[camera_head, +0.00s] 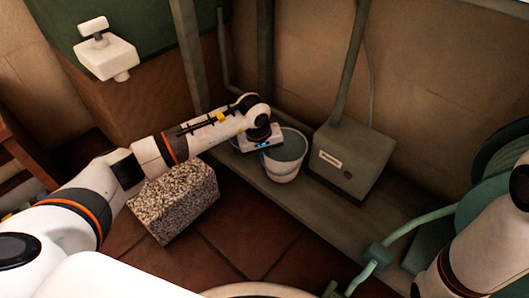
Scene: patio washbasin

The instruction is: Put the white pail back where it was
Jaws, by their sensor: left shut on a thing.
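The white pail (284,172) stands upright on the low grey-green shelf, beside the grey box with a pipe. Its inside looks grey-green. My left arm reaches in from the left, and my left gripper (268,145) is at the pail's left rim, shut on it. The fingertips are mostly hidden behind the gripper's body and the rim. Part of my right arm shows at the lower right, but its gripper is out of the picture.
A grey box with a pipe (352,160) stands close to the pail's right. A speckled stone block (175,203) sits under my left arm. A green hose reel (490,195) is at the right. Shelf posts rise behind my gripper. Tiled floor (230,235) lies open in front.

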